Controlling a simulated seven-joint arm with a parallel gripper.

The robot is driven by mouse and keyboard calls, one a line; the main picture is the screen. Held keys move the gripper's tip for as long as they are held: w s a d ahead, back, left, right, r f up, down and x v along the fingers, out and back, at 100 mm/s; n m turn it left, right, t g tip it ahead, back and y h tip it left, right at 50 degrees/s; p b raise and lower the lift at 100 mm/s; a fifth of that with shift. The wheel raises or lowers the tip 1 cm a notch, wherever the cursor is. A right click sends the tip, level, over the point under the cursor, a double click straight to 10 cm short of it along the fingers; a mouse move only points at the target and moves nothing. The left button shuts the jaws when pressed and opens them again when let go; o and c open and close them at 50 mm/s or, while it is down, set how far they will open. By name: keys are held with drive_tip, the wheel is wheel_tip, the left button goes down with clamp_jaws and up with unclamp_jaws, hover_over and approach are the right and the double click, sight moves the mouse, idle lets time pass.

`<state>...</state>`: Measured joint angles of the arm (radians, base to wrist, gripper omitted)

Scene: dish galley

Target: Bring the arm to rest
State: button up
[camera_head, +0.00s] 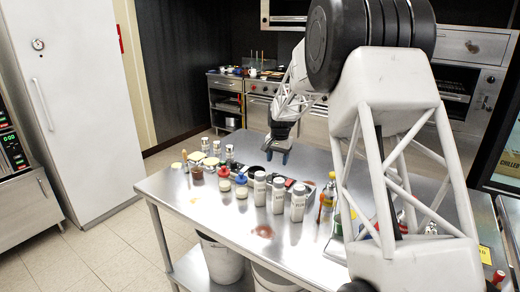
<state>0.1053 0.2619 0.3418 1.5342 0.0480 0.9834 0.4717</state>
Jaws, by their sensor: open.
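My gripper (277,155) hangs over the far side of the steel table (180,195), with its blue fingertips pointing down. It is open, and I see nothing between the fingers. It is above and behind a row of bottles and jars. My white arm runs from the lower right up to a dark joint at the top and hides the right part of the table.
White bottles (278,195), a blue-capped jar (241,188), a red-capped jar (224,180) and an orange bottle (328,195) crowd the table's middle. The table's near left is mostly clear. A white bucket (222,262) stands below. A stove (262,100) is behind.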

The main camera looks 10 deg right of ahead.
drive_tip(key=s+a+r+n, duration=0.15)
drive_tip(key=s+r, duration=0.35)
drive_tip(key=s, duration=0.5)
drive_tip(key=s+a+r+n+t, duration=0.1)
drive_tip(key=s+a+r, duration=0.1)
drive_tip(key=s+r, duration=0.5)
drive_tip(key=s+a+r+n, duration=0.1)
drive_tip(key=s+a+r, duration=0.1)
drive_tip(key=s, duration=1)
drive_tip(key=s+a+f+n, duration=0.1)
drive_tip(key=s, duration=1.3)
drive_tip(key=s+a+f+n+t, duration=0.1)
drive_tip(key=s+f+n, duration=0.1)
drive_tip(key=s, duration=1.2)
drive_tip(key=shift+s+a+h, duration=0.3)
drive_tip(key=shift+s+h, duration=0.05)
drive_tip(key=shift+h, duration=0.05)
